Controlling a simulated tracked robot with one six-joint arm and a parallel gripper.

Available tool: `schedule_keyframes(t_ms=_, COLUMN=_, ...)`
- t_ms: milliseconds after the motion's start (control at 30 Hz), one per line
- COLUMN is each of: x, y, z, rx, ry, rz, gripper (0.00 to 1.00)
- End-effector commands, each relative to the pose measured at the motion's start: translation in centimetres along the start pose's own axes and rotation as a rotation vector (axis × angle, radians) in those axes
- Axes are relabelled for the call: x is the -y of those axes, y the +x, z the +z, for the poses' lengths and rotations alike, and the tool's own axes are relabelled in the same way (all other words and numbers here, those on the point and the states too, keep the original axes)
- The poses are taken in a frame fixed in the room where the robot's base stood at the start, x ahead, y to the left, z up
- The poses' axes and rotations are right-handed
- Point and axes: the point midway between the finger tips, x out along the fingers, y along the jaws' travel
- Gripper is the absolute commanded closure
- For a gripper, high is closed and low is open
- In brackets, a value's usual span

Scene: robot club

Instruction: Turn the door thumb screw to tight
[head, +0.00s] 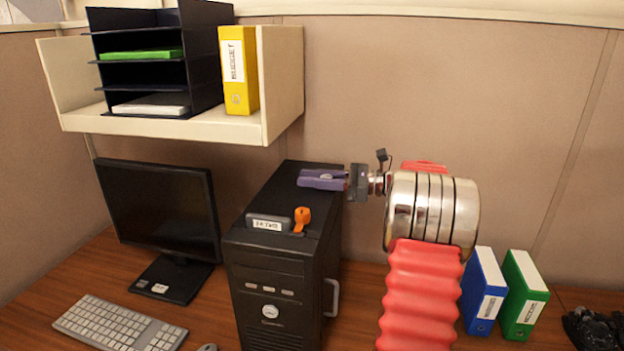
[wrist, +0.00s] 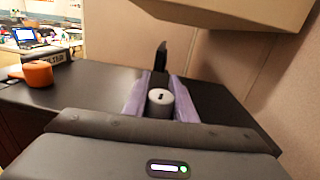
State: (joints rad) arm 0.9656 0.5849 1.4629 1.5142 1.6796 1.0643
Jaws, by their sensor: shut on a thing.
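My gripper (head: 312,180) has purple fingers and reaches from the right over the top of the black computer tower (head: 262,282). In the wrist view, the fingers (wrist: 160,82) are shut on a small grey round knob, the thumb screw (wrist: 160,103), one finger on each side of it. A dark mark shows on its top face. In the head view the fingers mostly hide the screw. I cannot read from the mark whether it is loose or tight.
An orange piece (head: 301,218) and a labelled grey block (head: 268,223) sit on the tower's front top. A dark upright piece (wrist: 161,57) stands just beyond the screw. A cream shelf (head: 200,124) hangs above left. A monitor (head: 160,208) stands left of the tower.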

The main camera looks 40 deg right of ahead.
Motion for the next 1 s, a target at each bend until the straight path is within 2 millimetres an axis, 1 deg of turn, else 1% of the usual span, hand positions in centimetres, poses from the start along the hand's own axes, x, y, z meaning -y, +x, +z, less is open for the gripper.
schedule_keyframes(t_ms=33, x=0.1, y=0.0, z=0.0, rx=0.0, ry=-0.001, rz=-0.002, gripper=0.95)
schedule_keyframes(t_ms=100, x=0.1, y=0.0, z=0.0, rx=0.0, ry=-0.001, rz=-0.002, gripper=0.98)
schedule_keyframes(t_ms=367, x=0.2, y=0.0, z=0.1, rx=0.0, ry=-0.001, rz=-0.049, gripper=0.98)
schedule_keyframes(t_ms=833, x=1.2, y=-0.1, z=0.2, rx=-0.006, ry=-0.004, rz=-0.32, gripper=0.98)
schedule_keyframes(t_ms=1000, x=1.5, y=-0.3, z=0.1, rx=-0.009, ry=-0.004, rz=-0.391, gripper=0.98)
